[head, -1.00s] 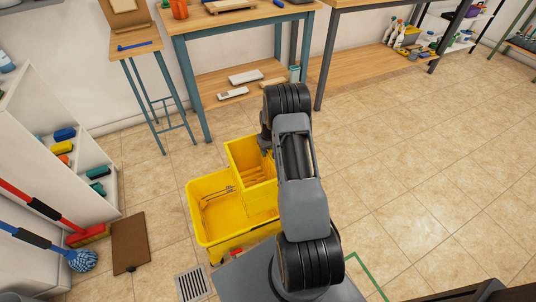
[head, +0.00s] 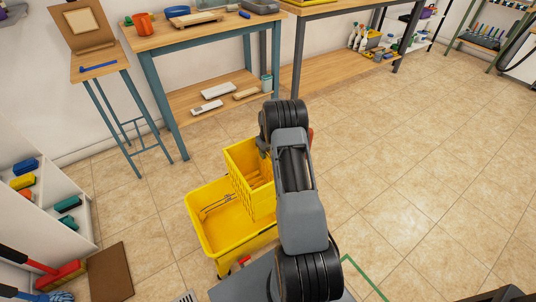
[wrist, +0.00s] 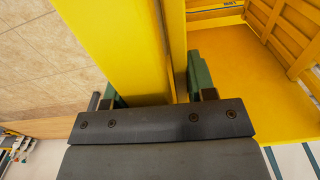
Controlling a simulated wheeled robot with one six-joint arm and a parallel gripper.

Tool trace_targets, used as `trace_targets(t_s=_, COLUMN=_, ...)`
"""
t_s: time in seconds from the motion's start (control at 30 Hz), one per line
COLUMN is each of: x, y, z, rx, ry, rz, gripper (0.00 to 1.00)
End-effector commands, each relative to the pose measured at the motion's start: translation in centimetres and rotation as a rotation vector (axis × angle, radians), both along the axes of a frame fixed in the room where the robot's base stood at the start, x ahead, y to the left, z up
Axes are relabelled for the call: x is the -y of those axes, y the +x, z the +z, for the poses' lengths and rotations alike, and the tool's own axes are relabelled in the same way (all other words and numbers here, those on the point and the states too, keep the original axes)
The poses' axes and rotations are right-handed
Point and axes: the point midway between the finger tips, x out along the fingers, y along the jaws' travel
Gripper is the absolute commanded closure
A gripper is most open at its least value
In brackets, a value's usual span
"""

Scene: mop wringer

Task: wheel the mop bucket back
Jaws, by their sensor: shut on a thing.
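The yellow mop bucket (head: 215,240) stands on the tiled floor just ahead of my base, left of my arm. Its yellow wringer (head: 238,165) sits at its back right side, partly hidden by my arm. A small red part (head: 311,137) shows just behind my arm; I cannot tell what it belongs to. My gripper (wrist: 155,88) is shut on a yellow wall of the bucket or wringer, with one green-padded finger on each side. In the head view my arm hides most of the gripper.
A teal-legged workbench (head: 160,95) and a small stool-like table (head: 105,68) stand behind the bucket. A white shelf (head: 60,232) is at left, with a brown mat (head: 110,272) beside it. The floor at right is clear; a green line (head: 362,278) shows near my base.

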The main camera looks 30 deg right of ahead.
Motion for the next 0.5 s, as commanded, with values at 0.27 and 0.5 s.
trace_targets(t_s=0.27, x=0.2, y=0.07, z=-0.01, rx=0.0, ry=-0.002, rz=0.005, gripper=1.0)
trace_targets(t_s=0.5, x=0.22, y=0.06, z=0.0, rx=0.001, ry=-0.002, rz=0.004, gripper=0.44)
